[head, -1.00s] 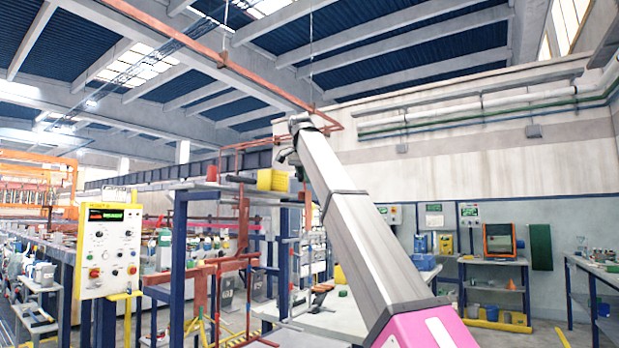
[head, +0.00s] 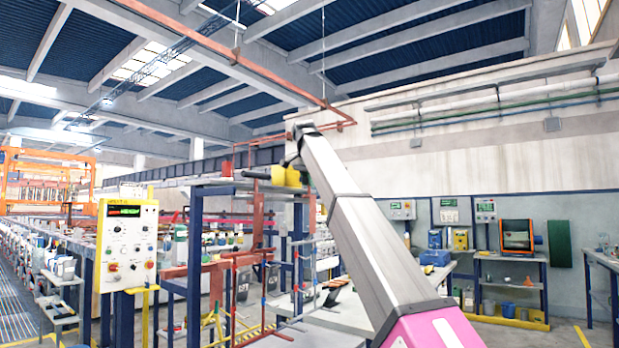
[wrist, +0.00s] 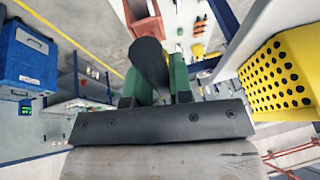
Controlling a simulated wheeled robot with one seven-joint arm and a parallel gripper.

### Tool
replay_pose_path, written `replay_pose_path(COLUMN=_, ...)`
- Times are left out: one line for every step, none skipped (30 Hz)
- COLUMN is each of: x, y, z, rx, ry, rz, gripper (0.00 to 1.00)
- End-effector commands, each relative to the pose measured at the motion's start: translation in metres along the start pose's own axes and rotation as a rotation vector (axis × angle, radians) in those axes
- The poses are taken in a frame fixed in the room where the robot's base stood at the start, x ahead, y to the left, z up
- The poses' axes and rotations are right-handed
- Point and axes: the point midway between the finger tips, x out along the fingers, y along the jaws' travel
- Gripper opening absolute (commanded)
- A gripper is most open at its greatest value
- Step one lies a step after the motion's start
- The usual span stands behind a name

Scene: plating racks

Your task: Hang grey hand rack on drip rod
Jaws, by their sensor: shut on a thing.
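My gripper (wrist: 155,80) shows two green fingers in the wrist view, shut on a dark grey, rounded bar (wrist: 150,62). I take this bar to be part of the grey hand rack; the rest of the rack cannot be made out. In the head view my gripper (head: 297,162) is small and mostly hidden at the far end of my raised arm. A dark bar (head: 256,174) shows just left of it. I cannot single out the drip rod with certainty.
A yellow perforated basket (wrist: 280,75) is close on the right in the wrist view. A blue-post frame (head: 195,245) and a red rack frame (head: 236,285) stand below my arm. A control panel (head: 127,240) stands left; benches line the right wall.

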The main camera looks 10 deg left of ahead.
Motion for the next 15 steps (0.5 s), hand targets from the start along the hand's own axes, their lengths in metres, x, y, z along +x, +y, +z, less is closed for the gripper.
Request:
replay_pose_path(x=0.0015, y=0.0004, z=0.0007, rx=0.0, ry=0.001, rz=-0.001, gripper=0.0)
replay_pose_path(x=0.0023, y=0.0005, z=0.001, rx=0.0, ry=0.001, rz=-0.001, gripper=0.0)
replay_pose_path(x=0.0032, y=0.0006, z=0.0013, rx=0.0, ry=0.001, rz=-0.001, gripper=0.0)
replay_pose_path(x=0.0037, y=0.0006, z=0.0015, rx=0.0, ry=0.001, rz=-0.001, gripper=0.0)
replay_pose_path(x=0.0041, y=0.0007, z=0.0016, rx=0.0, ry=0.001, rz=-0.001, gripper=0.0)
replay_pose_path(x=0.0045, y=0.0007, z=0.0017, rx=0.0, ry=0.001, rz=-0.001, gripper=0.0)
replay_pose_path(x=0.0047, y=0.0007, z=0.0018, rx=0.0, ry=0.001, rz=-0.001, gripper=0.0)
replay_pose_path(x=0.0048, y=0.0007, z=0.0018, rx=0.0, ry=0.001, rz=-0.001, gripper=0.0)
replay_pose_path(x=0.0049, y=0.0007, z=0.0018, rx=0.0, ry=0.001, rz=-0.001, gripper=0.0)
replay_pose_path(x=0.0048, y=0.0007, z=0.0018, rx=0.0, ry=0.001, rz=-0.001, gripper=0.0)
replay_pose_path(x=0.0048, y=0.0006, z=0.0018, rx=0.0, ry=0.001, rz=-0.001, gripper=0.0)
replay_pose_path(x=0.0048, y=0.0006, z=0.0018, rx=0.0, ry=0.001, rz=-0.001, gripper=0.0)
replay_pose_path(x=0.0047, y=0.0007, z=0.0018, rx=0.0, ry=0.001, rz=-0.001, gripper=0.0)
replay_pose_path(x=0.0047, y=0.0007, z=0.0018, rx=0.0, ry=0.001, rz=-0.001, gripper=0.0)
replay_pose_path(x=0.0047, y=0.0007, z=0.0017, rx=0.0, ry=0.001, rz=-0.001, gripper=0.24)
